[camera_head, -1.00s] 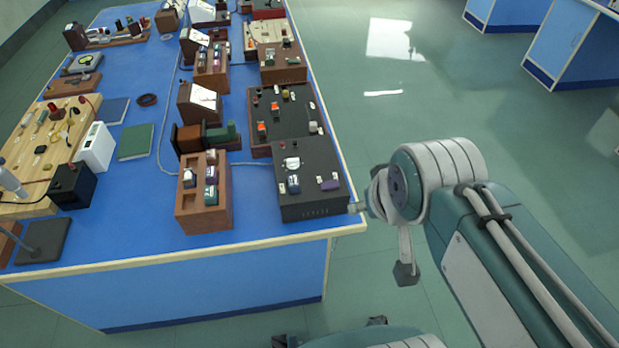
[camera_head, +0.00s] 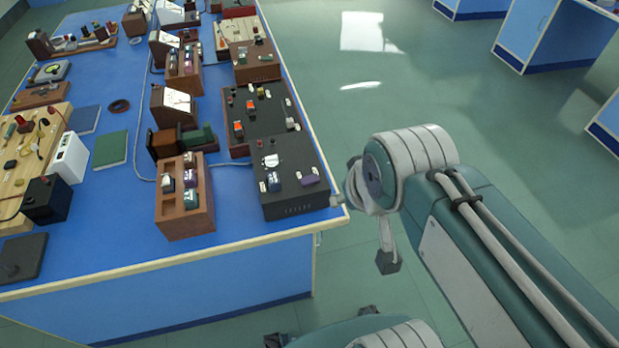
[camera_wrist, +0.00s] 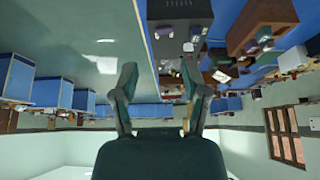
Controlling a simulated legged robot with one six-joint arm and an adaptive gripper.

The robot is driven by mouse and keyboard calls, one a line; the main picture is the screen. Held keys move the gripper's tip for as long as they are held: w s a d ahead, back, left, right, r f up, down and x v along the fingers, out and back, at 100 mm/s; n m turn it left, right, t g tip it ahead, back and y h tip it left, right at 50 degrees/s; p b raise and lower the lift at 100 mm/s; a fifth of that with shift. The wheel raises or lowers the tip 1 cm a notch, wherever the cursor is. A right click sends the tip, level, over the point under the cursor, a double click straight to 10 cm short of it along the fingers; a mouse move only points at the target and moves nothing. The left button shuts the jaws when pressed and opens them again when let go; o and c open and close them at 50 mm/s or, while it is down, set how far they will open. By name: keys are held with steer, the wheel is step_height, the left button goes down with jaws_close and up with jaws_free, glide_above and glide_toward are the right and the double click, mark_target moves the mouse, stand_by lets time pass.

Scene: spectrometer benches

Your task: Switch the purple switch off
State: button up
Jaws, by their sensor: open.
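The purple switch (camera_head: 308,180) sits on the right part of the top of a dark box (camera_head: 292,205) at the bench's near right corner. Whether it is on or off cannot be told at this size. The dark box also shows in the wrist view (camera_wrist: 173,45), where the room appears upside down. My gripper (camera_wrist: 160,78) is open with nothing between its fingers. It is apart from the switch, off the right edge of the bench. In the head view my arm hides most of the gripper.
A blue-topped bench (camera_head: 115,225) carries the box. A wooden block with small switches (camera_head: 185,215) stands left of it, and a dark panel with orange switches (camera_head: 262,120) behind it. A green book (camera_head: 110,150) lies further left. Open floor (camera_head: 400,95) is right of the bench.

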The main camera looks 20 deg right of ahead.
steer(key=shift+w, duration=0.2)
jaws_close()
steer(key=w+f+g, duration=0.1)
steer(key=w+f, duration=0.1)
steer(key=w, duration=0.6)
steer(key=w+a+f+g, duration=0.1)
steer(key=w+f, duration=0.1)
steer(key=w, duration=0.7)
steer(key=shift+w+f+h, duration=0.25)
steer(key=shift+h, duration=0.05)
